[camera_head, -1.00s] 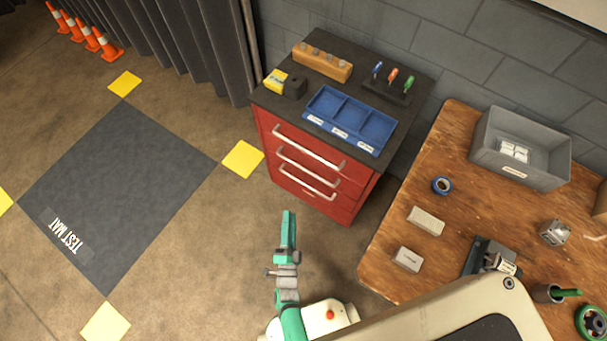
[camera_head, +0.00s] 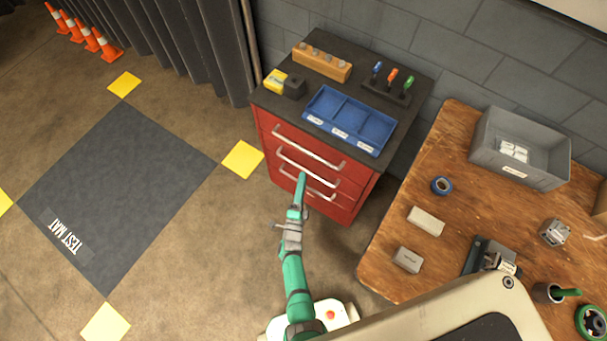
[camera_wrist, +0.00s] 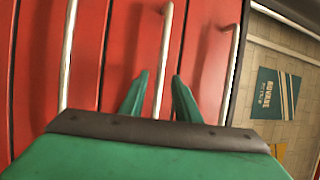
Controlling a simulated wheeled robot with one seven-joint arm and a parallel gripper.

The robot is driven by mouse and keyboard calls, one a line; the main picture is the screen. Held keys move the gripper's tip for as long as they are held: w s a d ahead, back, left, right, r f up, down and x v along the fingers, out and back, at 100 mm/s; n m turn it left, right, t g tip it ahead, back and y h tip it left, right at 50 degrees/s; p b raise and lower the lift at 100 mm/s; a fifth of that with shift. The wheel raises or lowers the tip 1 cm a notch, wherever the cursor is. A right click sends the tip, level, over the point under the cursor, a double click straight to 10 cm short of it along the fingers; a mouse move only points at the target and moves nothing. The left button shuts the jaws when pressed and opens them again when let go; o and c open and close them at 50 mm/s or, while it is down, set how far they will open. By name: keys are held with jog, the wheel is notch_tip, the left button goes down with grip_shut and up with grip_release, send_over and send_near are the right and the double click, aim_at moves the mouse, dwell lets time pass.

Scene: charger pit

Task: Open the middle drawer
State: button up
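The red cabinet (camera_head: 350,190) has three drawers with silver bar handles, and all its drawers look shut. The middle drawer's handle (camera_head: 318,167) lies between the top and bottom handles. My gripper (camera_head: 301,178) is in front of the cabinet, at about the middle and lower handles. In the wrist view, my gripper (camera_wrist: 160,78) has its two green fingers apart, with the middle handle (camera_wrist: 165,45) running between them. I cannot tell whether the fingers touch it. The top handle (camera_wrist: 68,50) is at left and the bottom handle (camera_wrist: 232,70) at right.
A blue tray (camera_head: 350,120) and small tools sit on the cabinet top. A wooden bench (camera_head: 385,262) stands close on the right, with a grey bin (camera_head: 520,150). Open floor with a dark test mat (camera_head: 120,190) lies to the left.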

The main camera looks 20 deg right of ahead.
jog(key=shift+x, duration=1.4)
